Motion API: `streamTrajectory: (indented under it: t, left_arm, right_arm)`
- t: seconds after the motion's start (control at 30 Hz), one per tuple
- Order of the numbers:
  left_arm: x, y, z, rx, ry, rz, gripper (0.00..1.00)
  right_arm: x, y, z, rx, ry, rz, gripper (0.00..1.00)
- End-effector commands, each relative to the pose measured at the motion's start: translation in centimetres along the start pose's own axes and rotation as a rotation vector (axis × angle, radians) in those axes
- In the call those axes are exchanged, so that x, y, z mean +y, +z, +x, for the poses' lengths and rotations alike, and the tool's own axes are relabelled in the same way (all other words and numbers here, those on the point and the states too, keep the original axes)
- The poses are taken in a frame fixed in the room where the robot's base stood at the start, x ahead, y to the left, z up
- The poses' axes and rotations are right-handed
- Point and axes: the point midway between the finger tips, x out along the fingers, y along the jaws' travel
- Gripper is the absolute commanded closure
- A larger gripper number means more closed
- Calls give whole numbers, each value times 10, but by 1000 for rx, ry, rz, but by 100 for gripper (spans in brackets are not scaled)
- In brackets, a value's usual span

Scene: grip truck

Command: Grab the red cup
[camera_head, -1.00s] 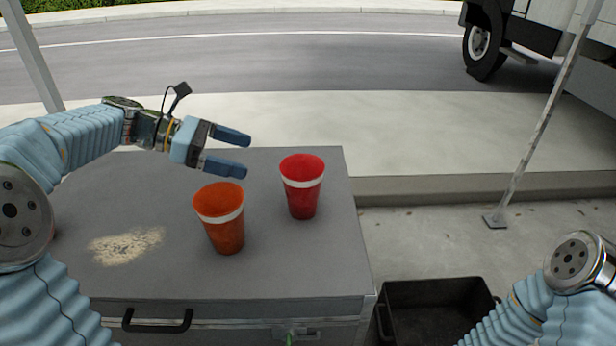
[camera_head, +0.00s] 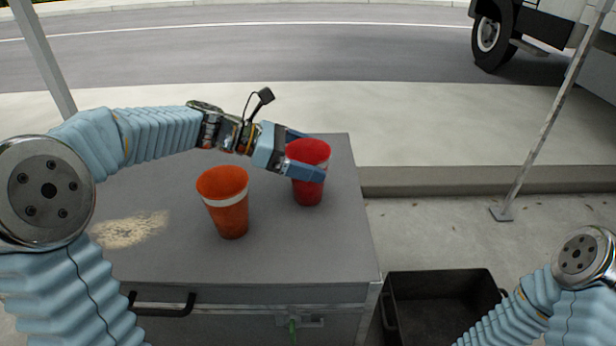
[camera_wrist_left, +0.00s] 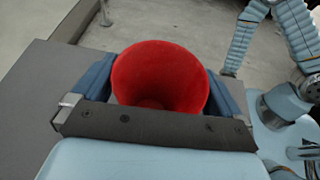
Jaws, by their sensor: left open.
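The red cup (camera_head: 308,189) stands upright near the right edge of the grey table top. My left gripper (camera_head: 308,155) is open, with one finger on the near side of the cup and the other on its far side. In the left wrist view the red cup (camera_wrist_left: 160,75) fills the space between the two blue fingers (camera_wrist_left: 160,88). I cannot tell whether the fingers touch it. Part of the cup's white band is hidden behind the near finger. The right gripper is out of view; only part of my right arm shows.
An orange cup (camera_head: 225,205) with a white band stands left of the red cup, nearer to me. The grey table (camera_head: 300,262) has a pale stain at left. A black bin (camera_head: 440,312) sits on the ground to the right. A thin post rises at far right.

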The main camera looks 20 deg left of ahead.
Motion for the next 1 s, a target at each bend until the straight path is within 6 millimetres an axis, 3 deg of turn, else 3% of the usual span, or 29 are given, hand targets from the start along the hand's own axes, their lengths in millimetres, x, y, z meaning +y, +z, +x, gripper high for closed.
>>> streamTrajectory:
  t: [0.17,0.47,0.77,0.87,1.0]
  left_arm:
    - [0,0,0,0,0,0,0]
    - [0,0,0,0,0,0,42]
    - [0,1,0,0,0,1,43]
    - [0,11,-4,0,0,2,43]
    - [0,38,-15,-2,1,5,43]
  right_arm:
    - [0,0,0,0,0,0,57]
    - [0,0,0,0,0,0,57]
    - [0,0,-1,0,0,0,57]
    - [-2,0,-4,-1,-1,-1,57]
    - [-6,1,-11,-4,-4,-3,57]
